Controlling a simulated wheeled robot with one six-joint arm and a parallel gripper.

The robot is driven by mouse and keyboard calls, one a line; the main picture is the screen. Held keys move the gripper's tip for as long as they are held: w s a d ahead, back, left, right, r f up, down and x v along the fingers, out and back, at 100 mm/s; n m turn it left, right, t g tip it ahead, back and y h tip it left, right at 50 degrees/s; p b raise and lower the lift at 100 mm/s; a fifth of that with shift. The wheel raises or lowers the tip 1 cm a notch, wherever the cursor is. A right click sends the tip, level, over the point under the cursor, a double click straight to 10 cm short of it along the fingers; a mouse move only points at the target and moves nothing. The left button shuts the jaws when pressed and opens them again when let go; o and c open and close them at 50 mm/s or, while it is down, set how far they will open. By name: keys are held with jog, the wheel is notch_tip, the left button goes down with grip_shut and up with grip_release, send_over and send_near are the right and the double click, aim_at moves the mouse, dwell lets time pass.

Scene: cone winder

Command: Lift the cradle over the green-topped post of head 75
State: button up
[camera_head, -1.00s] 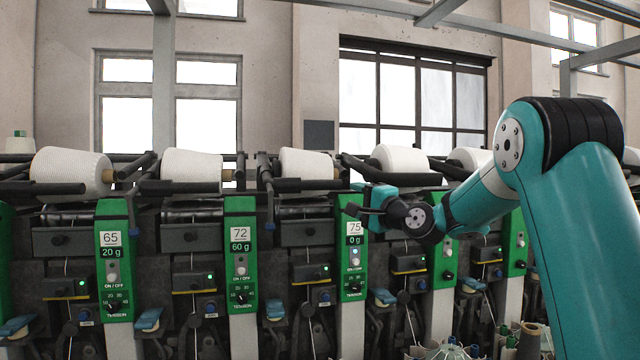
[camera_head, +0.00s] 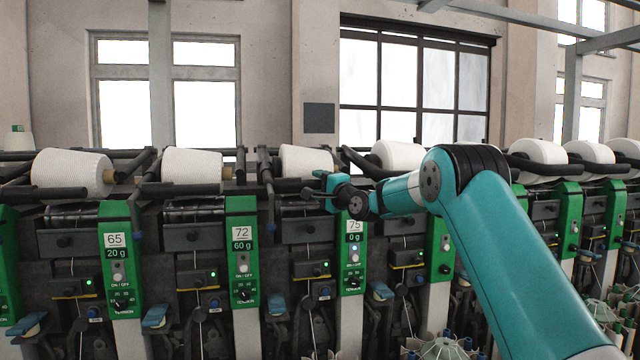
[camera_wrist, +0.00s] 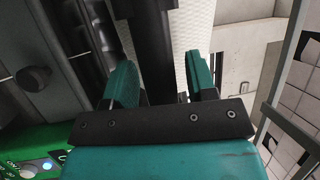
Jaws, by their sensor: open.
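The green-topped post of head 75 (camera_head: 354,235) stands right of centre, its display showing 0 g. A white yarn cone (camera_head: 305,160) sits above and left of it, held in a dark cradle whose front bar is partly behind my gripper (camera_head: 314,189). My gripper is in front of this bar, just left of the post's top. In the wrist view, my gripper (camera_wrist: 160,70) is open, with teal fingers on either side of a dark bar (camera_wrist: 152,40). The white cone (camera_wrist: 195,25) is behind it. I cannot tell whether the fingers touch the bar.
Posts of head 65 (camera_head: 117,260) and head 72 (camera_head: 242,255) stand to the left, with their own cones and cradles. More heads (camera_head: 565,225) run to the right. Bobbins (camera_head: 445,348) stand low in front. Free air lies above the cones.

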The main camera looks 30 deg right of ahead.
grip_shut()
jog(key=shift+m+g, duration=0.3)
jog(key=shift+g, duration=0.2)
jog(key=r+p, duration=0.4)
jog(key=r, duration=0.1)
jog(key=s+r+p, duration=0.1)
jog(key=r+p, duration=0.1)
jog(key=r, duration=0.1)
jog(key=shift+a+r, duration=0.1)
jog(key=shift+r, duration=0.1)
jog(key=shift+f, duration=0.1)
grip_release()
